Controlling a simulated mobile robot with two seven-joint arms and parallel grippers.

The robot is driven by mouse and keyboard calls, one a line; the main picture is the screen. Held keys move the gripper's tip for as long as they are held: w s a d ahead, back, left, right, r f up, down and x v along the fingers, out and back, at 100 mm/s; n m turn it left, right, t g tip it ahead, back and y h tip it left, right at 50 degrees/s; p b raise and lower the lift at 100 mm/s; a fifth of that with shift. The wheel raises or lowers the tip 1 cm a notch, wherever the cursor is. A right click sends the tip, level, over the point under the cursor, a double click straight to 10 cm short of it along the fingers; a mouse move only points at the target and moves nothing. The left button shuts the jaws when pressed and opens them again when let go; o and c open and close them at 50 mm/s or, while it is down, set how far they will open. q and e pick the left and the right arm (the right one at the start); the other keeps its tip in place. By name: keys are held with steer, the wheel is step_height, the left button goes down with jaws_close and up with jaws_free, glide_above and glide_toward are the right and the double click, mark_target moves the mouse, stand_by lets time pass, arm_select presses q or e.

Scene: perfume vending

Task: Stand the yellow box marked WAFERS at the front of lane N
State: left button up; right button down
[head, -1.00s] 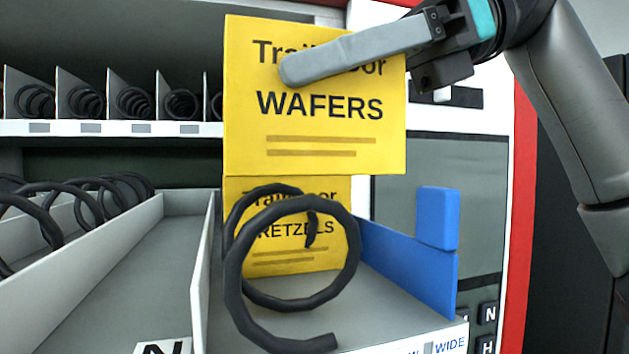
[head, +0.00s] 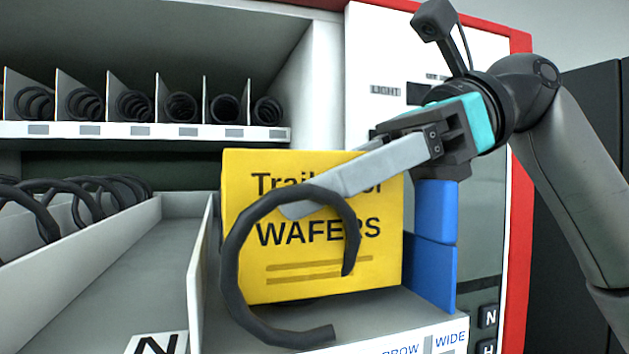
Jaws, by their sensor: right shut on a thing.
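The yellow WAFERS box (head: 312,270) is upright, low in the lane with the large black coil (head: 232,262). The coil's front turn passes in front of the box's face. My right gripper (head: 300,208) is shut on the box from the upper right, one finger lying across its printed face. The other finger is hidden behind the box. I cannot tell whether the box's bottom touches the lane floor. A plate marked N (head: 157,344) is at the front of the empty lane left of the divider. My left gripper is not in view.
A grey divider (head: 201,265) stands left of the box and a blue side wall (head: 433,270) stands right of it. More coils (head: 75,205) fill the lanes at left. A shelf with small coils (head: 135,103) is above. The keypad (head: 487,317) is at the lower right.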

steer(key=shift+f, duration=0.55)
steer(key=shift+c, duration=2)
jaws_free()
steer(key=shift+r, duration=0.1)
steer(key=shift+r, duration=0.25)
steer(key=v, duration=1.2)
steer(key=shift+r+p, duration=0.3)
steer(key=shift+p, duration=0.05)
